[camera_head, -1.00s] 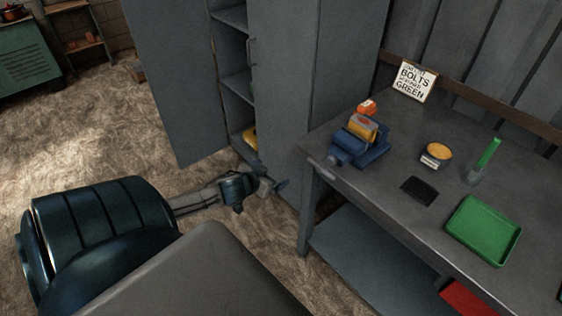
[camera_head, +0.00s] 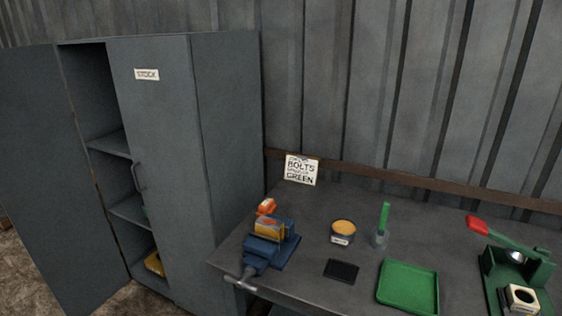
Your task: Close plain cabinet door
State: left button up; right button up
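A grey metal cabinet (camera_head: 228,130) stands at the left against the corrugated wall. Its plain left door (camera_head: 40,170), with no label, hangs wide open toward the left. Its right door (camera_head: 168,190) is shut and carries a "STOCK" label (camera_head: 147,74) and a vertical handle (camera_head: 138,176). Shelves (camera_head: 110,143) and a yellow item (camera_head: 154,263) at the bottom show through the open left half. Neither of my grippers is in view.
A grey workbench (camera_head: 325,215) stands right of the cabinet. It holds a blue vise (camera_head: 268,250), a tin (camera_head: 342,232), a black pad (camera_head: 341,270), a green tray (camera_head: 408,287) and a green press (camera_head: 520,265). A bolts sign (camera_head: 301,170) stands at the back.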

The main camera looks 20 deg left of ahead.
aim_at(49, 196)
jog(key=j, duration=0.7)
jog(key=k+j+z, duration=0.1)
jog(key=j, duration=1.35)
jog(key=k+j+z, duration=0.15)
jog(key=j, duration=1.25)
jog(key=k+j+z, duration=0.1)
jog(key=j, duration=0.6)
jog(key=k+j, duration=0.2)
jog(key=j, duration=0.5)
jog(key=k+j+z, duration=0.1)
jog(key=j, duration=0.55)
